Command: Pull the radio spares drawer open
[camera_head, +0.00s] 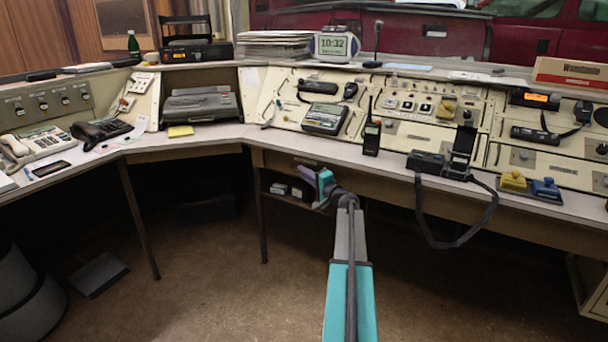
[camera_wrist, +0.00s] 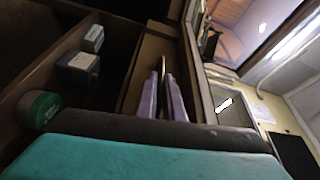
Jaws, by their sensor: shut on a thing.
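The radio spares drawer has a brown front (camera_head: 275,160) under the desk top, left of the middle of the head view. It also shows in the wrist view (camera_wrist: 150,55). The front looks in line with the desk edge, and no opening into it is seen. My gripper (camera_head: 311,177) is at this front, with my arm reaching up from below. In the wrist view my two purple fingers (camera_wrist: 161,84) close around a thin handle (camera_wrist: 162,65) on the front. The fingers hide most of the handle.
Below the drawer is an open shelf (camera_head: 290,202) with small grey boxes (camera_wrist: 78,67) and a green-capped roll (camera_wrist: 39,109). The desk top (camera_head: 330,155) overhangs close above. A black strap (camera_head: 450,244) hangs off the desk at right. The floor (camera_head: 220,270) in front is clear.

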